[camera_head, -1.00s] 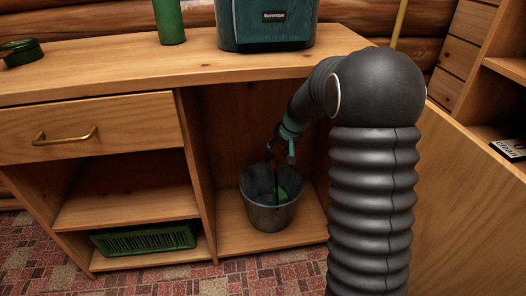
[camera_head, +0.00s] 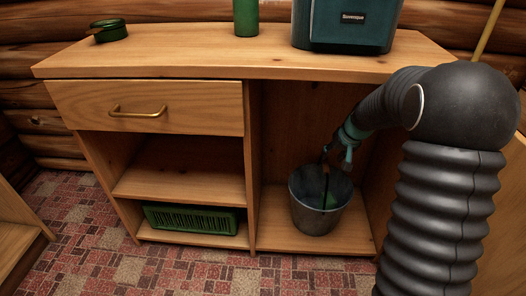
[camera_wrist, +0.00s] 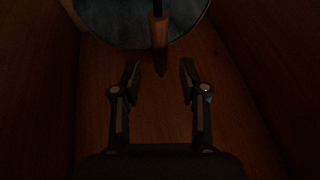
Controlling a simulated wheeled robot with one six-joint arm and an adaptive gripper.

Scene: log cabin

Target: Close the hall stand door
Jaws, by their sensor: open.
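The wooden hall stand (camera_head: 185,60) fills the middle of the head view, with a drawer and open shelves on the left. Its right compartment is open. A wooden panel at the right edge (camera_head: 508,225) looks like its door swung open; most of it is cut off or behind my arm. My gripper (camera_head: 338,158) is inside the right compartment, just above a metal bucket (camera_head: 312,218). In the wrist view my gripper (camera_wrist: 160,66) has its fingers apart with nothing held between them. The bucket (camera_wrist: 115,25) shows at the top of that dark view.
A green object and a thin dark stick are in the bucket. A green basket (camera_head: 192,219) sits on the lower left shelf. A teal box (camera_head: 345,25), a green cylinder (camera_head: 246,17) and a green tin (camera_head: 109,31) stand on top. Patterned carpet (camera_head: 90,235) is clear at front left.

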